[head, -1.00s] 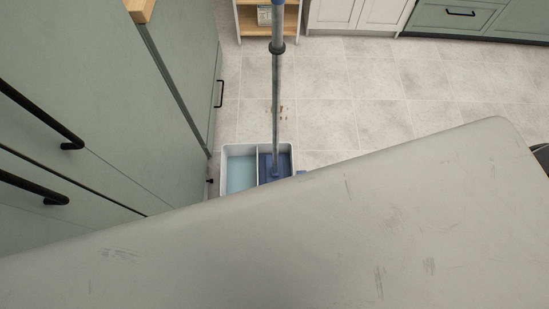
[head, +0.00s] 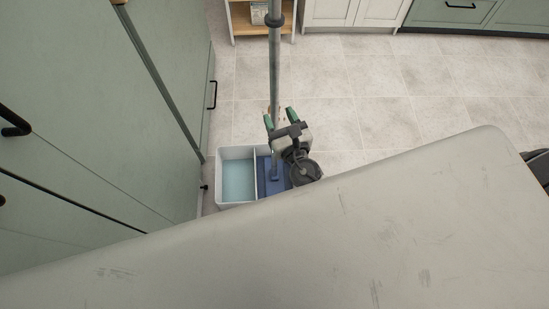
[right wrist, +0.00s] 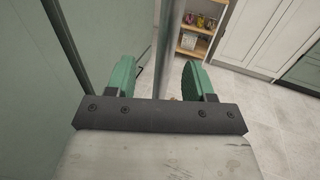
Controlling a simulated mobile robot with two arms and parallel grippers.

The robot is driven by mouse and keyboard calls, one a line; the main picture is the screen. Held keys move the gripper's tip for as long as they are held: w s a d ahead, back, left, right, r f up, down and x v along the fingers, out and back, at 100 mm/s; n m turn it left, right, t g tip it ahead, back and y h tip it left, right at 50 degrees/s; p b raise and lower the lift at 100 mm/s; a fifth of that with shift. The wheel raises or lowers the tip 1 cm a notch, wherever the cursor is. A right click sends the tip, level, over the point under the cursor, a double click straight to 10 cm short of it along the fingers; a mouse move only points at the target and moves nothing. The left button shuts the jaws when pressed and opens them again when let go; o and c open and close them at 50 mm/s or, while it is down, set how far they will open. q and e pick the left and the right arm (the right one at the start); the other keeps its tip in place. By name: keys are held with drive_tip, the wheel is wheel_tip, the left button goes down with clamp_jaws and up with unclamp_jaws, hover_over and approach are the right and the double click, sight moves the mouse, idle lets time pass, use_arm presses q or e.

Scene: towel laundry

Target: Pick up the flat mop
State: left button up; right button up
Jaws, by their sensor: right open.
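The flat mop (head: 275,70) stands upright with its long grey pole. Its blue head sits in the right compartment of a two-part bucket (head: 236,150) on the floor. My right gripper (head: 278,113) is open near the lower part of the pole. In the right wrist view, the pole (right wrist: 167,50) shows between the two green fingers of the right gripper (right wrist: 158,78), with space on both sides. I cannot tell whether the pole is fully within finger reach. Part of the mop head is hidden behind my right gripper. My left gripper is not in view.
The bucket's left compartment holds light blue water. A green cabinet (head: 90,130) with black handles rises at the left. A wooden shelf (head: 250,30) and white cabinets (head: 345,12) stand at the back. The tiled floor (head: 400,90) to the right is clear.

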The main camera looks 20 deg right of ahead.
sight(276, 106)
drive_tip(key=shift+w, duration=0.85)
drive_tip(key=w, duration=0.5)
drive_tip(key=shift+w+d+f, duration=0.1)
drive_tip(key=shift+w+f, duration=0.05)
drive_tip(key=shift+f, duration=0.05)
drive_tip(key=shift+r, duration=0.1)
clamp_jaws()
drive_tip(key=shift+r, duration=0.15)
